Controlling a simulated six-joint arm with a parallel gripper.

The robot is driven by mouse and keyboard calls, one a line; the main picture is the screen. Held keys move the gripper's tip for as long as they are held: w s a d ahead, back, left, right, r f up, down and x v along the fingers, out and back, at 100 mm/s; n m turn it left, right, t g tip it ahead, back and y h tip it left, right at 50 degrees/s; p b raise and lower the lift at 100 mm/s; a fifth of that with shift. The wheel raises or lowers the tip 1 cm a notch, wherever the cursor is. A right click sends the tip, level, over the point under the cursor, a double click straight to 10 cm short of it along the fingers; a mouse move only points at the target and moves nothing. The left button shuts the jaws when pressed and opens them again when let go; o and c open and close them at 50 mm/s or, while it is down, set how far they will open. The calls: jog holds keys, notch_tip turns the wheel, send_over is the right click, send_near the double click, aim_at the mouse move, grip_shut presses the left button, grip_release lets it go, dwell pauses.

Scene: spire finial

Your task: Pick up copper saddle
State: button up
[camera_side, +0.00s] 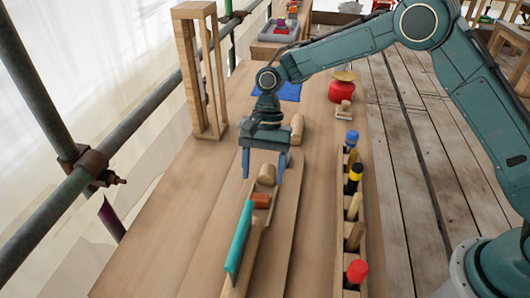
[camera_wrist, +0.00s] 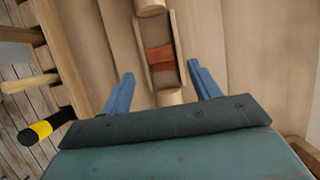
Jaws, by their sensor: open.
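The copper saddle (camera_side: 261,200) is a small reddish-brown block lying in a narrow wooden trough; it also shows in the wrist view (camera_wrist: 160,58). My gripper (camera_side: 262,178) is open and empty, fingers pointing down. In the side view the saddle sits just nearer the camera than the fingers. In the wrist view it lies between and slightly beyond the two blue fingertips, with a gap on both sides. A pale wooden cylinder (camera_side: 267,174) stands between the fingers in the side view. Whether the fingertips are level with the saddle, I cannot tell.
A long wooden rack (camera_side: 353,215) with several coloured-handled tools runs along the right. A teal-edged bar (camera_side: 240,235) lies in front of the saddle. A tall wooden frame (camera_side: 203,75) stands at the back left. The board to the left is clear.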

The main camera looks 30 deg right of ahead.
aim_at(261, 194)
jog(key=shift+x, duration=2.6)
jog(key=shift+w+d, duration=0.1)
jog(key=c, duration=1.1)
